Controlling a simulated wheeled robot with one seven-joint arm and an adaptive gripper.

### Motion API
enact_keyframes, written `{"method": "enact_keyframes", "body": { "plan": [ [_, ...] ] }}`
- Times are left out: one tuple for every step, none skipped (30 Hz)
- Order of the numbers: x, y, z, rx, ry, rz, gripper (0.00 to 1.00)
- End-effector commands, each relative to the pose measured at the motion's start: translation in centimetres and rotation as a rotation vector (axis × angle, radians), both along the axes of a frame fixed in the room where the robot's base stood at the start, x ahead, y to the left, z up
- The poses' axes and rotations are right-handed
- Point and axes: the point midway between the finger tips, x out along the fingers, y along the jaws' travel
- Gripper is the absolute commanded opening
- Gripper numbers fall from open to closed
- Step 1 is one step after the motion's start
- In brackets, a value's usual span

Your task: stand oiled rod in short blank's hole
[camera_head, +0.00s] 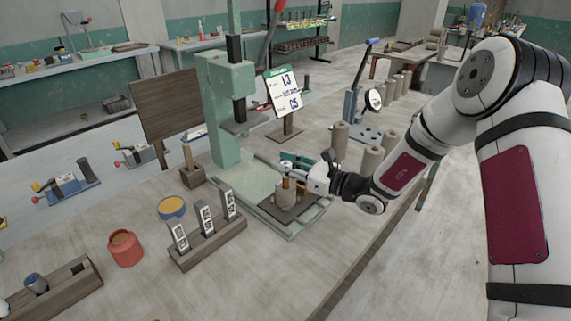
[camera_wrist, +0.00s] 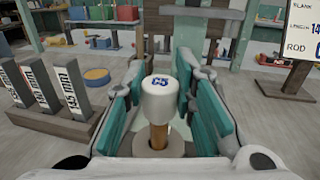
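The oiled rod, an amber-brown shaft (camera_wrist: 159,136) with a pale cap (camera_wrist: 160,104) marked in blue, stands upright in the wrist view. Its lower end goes into the hole of a short grey-beige blank (camera_wrist: 176,149); how deep is hidden. In the head view the rod (camera_head: 287,184) shows small above the blank (camera_head: 285,199), which sits on a dark plate (camera_head: 304,210) at the green press. My gripper (camera_head: 303,175) is at the rod. In the wrist view its teal fingers (camera_wrist: 160,95) are spread either side of the cap, with a visible gap on the right.
The green press column (camera_head: 228,115) stands behind left. A rack with labelled grey uprights (camera_head: 207,247), a red pot (camera_head: 125,250) and a blue-rimmed yellow dish (camera_head: 172,208) are to the left. Several taller blanks (camera_head: 372,160) stand to the right. A sign (camera_head: 284,93) stands behind.

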Motion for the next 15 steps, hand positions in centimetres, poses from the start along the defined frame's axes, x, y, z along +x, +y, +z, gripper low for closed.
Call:
{"method": "enact_keyframes", "body": {
  "plan": [
    [0.00,0.00,0.01,0.000,0.000,0.000,0.35],
    [0.00,0.00,0.01,0.000,0.000,0.000,0.42],
    [0.00,0.00,0.01,0.000,0.000,0.000,0.48],
    [0.00,0.00,0.01,0.000,0.000,0.000,0.48],
    [0.00,0.00,0.01,0.000,0.000,0.000,0.48],
    [0.00,0.00,0.01,0.000,0.000,0.000,0.48],
    [0.00,0.00,0.00,0.000,0.000,0.000,0.48],
    [0.00,0.00,0.00,0.000,0.000,0.000,0.48],
    [0.00,0.00,0.00,0.000,0.000,0.000,0.48],
    [0.00,-0.01,-0.02,0.000,0.000,0.000,0.48],
    [-0.01,-0.02,-0.02,0.000,0.000,0.000,0.48],
    [-0.03,-0.08,-0.02,-0.001,0.000,0.000,0.48],
    [-0.06,-0.17,-0.02,-0.001,0.000,-0.001,0.48],
    [-0.12,-0.31,-0.03,-0.001,0.000,-0.001,0.48],
    [-0.26,-0.58,-0.03,-0.001,0.000,-0.001,0.48]
  ]
}}
